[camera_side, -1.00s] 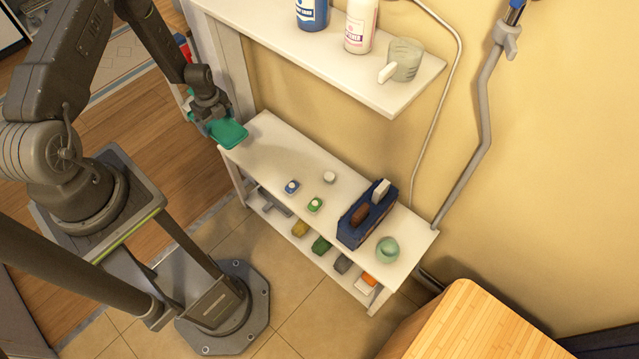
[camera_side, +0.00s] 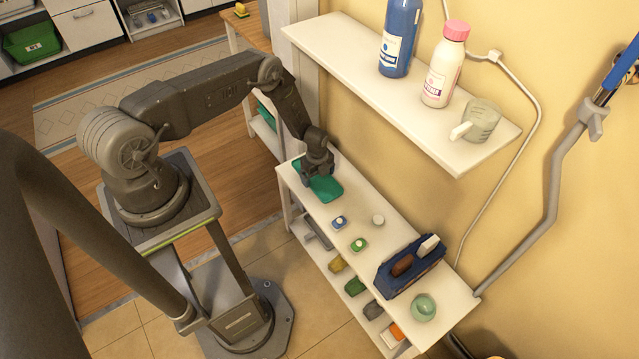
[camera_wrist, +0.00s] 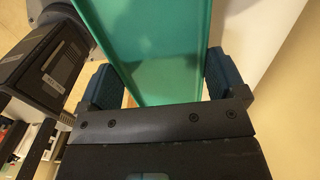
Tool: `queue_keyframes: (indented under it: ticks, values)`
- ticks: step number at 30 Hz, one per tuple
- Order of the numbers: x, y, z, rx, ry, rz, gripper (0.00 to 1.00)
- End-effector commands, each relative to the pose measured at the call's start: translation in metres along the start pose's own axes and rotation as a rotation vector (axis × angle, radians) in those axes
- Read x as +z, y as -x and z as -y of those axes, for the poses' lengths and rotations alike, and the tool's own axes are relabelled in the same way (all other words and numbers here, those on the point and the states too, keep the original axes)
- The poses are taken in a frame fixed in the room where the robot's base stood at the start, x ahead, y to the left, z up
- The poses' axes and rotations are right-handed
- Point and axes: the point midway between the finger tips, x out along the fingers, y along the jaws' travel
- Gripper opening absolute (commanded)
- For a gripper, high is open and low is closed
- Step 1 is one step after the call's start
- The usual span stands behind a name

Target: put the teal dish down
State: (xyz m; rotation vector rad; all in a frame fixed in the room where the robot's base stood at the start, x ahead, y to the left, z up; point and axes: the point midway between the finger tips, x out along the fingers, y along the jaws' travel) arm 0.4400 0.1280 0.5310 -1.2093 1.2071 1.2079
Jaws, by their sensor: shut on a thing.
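The teal dish (camera_side: 322,188) is at the far left end of the white bench top (camera_side: 345,212) in the side view. It is at or just above the surface; I cannot tell whether it touches. My gripper (camera_side: 317,172) is over the dish and shut on it. In the wrist view the dish (camera_wrist: 160,50) fills the space between the two blue-padded fingers (camera_wrist: 162,88). Part of the dish is hidden under my gripper in the side view.
A blue-topped item (camera_side: 339,222), a green one (camera_side: 359,244) and a white cap (camera_side: 378,220) lie nearby. A navy caddy (camera_side: 408,268) and green cup (camera_side: 423,307) stand farther right. The upper shelf (camera_side: 345,65) holds a blue bottle (camera_side: 398,40), a pink-capped bottle (camera_side: 444,65) and a mug (camera_side: 482,121).

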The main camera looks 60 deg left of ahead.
Motion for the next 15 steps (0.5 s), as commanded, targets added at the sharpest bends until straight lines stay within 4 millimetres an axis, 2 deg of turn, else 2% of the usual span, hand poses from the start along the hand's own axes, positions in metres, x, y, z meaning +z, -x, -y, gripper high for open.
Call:
queue_keyframes:
  ticks: [4,11,15]
  values:
    - [-0.003,-0.008,0.003,0.000,0.000,0.000,0.65]
    - [-0.003,-0.036,0.002,0.000,0.000,-0.001,0.65]
    - [-0.003,-0.042,0.003,-0.001,0.000,-0.001,0.65]
